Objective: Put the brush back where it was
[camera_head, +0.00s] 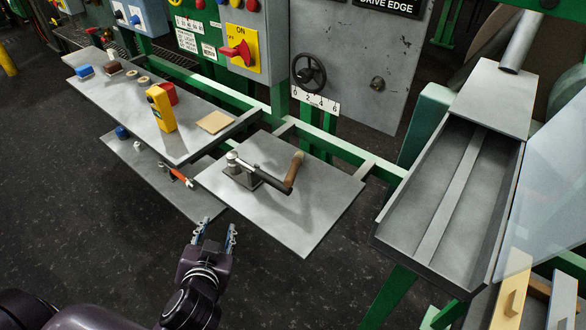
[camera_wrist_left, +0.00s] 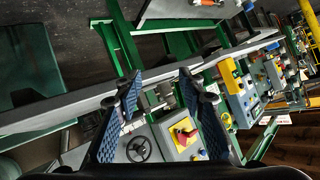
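I cannot clearly make out a brush. A small brown block with a pale upright stub (camera_head: 113,67) on the upper grey shelf could be one, but it is too small to tell. An orange-handled tool (camera_head: 180,176) lies on the lower grey shelf (camera_head: 190,201), partly under the upper shelf. My left gripper (camera_head: 214,234) is open and empty, in front of the lower shelf's near end and apart from both shelves. Its spread fingers also show in the left wrist view (camera_wrist_left: 158,88), with nothing between them. My right gripper is not in view.
The upper shelf (camera_head: 190,146) holds a yellow device (camera_head: 160,108), a tan pad (camera_head: 215,122) and a blue block (camera_head: 85,71). A metal trough (camera_head: 480,200) stands right. Floor is clear at left.

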